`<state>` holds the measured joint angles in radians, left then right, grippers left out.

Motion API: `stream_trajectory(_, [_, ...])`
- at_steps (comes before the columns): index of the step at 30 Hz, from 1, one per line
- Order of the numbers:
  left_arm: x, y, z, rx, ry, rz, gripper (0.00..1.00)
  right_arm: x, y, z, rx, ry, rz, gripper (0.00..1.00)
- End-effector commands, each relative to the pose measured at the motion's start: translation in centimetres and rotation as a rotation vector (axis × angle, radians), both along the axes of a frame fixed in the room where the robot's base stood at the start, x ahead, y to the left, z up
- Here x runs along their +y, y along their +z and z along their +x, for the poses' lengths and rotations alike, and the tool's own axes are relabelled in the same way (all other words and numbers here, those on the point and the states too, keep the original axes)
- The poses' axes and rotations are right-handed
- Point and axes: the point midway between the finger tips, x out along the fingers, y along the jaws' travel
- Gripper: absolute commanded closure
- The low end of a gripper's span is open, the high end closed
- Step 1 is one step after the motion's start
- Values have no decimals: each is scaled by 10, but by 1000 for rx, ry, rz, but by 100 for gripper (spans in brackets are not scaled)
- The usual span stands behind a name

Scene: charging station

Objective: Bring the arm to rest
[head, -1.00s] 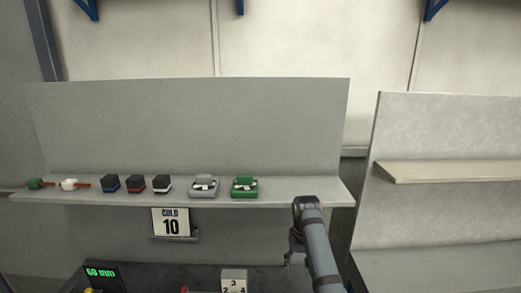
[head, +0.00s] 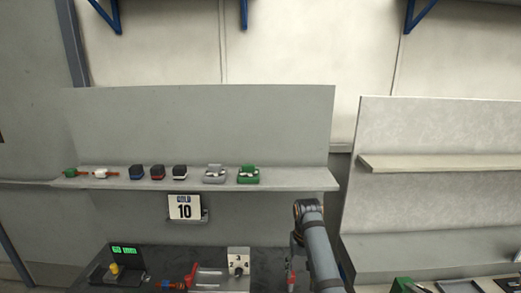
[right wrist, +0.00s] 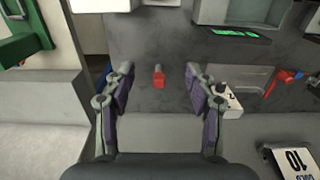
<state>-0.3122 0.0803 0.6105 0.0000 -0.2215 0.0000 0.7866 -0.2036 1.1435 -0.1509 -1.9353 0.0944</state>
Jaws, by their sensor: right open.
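My right arm stands up at the lower middle right of the head view, bent at its top. My right gripper (head: 293,271) hangs beneath the bend and is small there. In the right wrist view the right gripper (right wrist: 158,70) shows its two fingers wide apart, with nothing held between them. A small red piece (right wrist: 159,79) appears between the fingertips, seemingly on the dark surface beyond them. My left gripper is not in view.
A grey shelf (head: 300,181) carries several small blocks and plugs. A second bench (head: 440,247) stands right.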

Motion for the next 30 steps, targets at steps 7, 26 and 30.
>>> stream_trajectory(7, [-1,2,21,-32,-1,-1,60,-19,-33,-19,-25,-25,8,44])
stream_trajectory(26, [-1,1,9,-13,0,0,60,-105,-119,-173,-191,-47,-55,44])
stream_trajectory(30, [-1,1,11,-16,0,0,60,-115,-115,-213,-232,-16,-75,44])
